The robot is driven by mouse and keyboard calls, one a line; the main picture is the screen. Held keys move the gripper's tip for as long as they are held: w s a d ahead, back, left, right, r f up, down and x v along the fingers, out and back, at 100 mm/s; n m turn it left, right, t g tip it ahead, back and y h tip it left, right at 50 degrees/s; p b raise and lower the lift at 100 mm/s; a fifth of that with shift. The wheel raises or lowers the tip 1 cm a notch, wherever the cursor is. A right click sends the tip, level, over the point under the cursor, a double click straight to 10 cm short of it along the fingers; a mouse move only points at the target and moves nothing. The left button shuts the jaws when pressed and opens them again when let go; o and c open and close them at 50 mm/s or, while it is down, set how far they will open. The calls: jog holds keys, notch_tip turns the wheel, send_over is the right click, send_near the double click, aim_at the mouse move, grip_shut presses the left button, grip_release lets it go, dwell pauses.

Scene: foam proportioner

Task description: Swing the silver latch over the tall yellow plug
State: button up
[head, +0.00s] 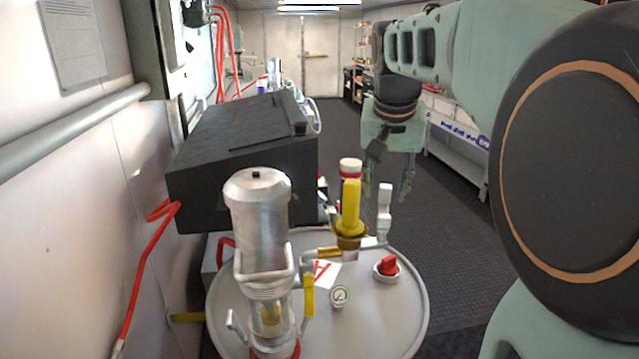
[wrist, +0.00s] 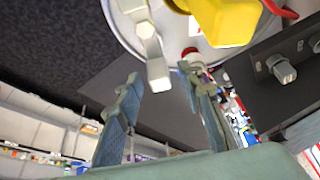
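My gripper (head: 392,182) points down behind the latch. In the wrist view my gripper (wrist: 160,78) is open, with the latch's end seen between its fingertips. I cannot tell whether they touch.
The tank lid (head: 395,325) also carries a red knob (head: 388,267), a small gauge (head: 340,296) and a clear-and-metal cylinder (head: 258,220) at left. A black box (head: 240,150) stands behind. Dark floor (head: 470,240) lies open to the right.

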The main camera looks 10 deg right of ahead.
jog(key=shift+f, duration=0.1)
grip_shut()
jog(key=shift+d+m, duration=0.1)
jog(key=shift+m, duration=0.2)
jog(key=shift+s+d+m+g+h+p, duration=0.15)
jog(key=shift+s+d+m+g+h, duration=0.5)
jog(key=shift+m, duration=1.5)
jog(key=shift+s+d+m+g+h+p, duration=0.25)
jog(key=shift+s+m+g, duration=0.55)
jog(key=shift+m, duration=1.4)
jog(key=shift+s+d+m+g+h+p, duration=0.1)
jog(key=shift+s+d+m+g+h, duration=0.45)
jog(key=shift+m, duration=1.6)
jog(key=shift+s, duration=0.3)
grip_release()
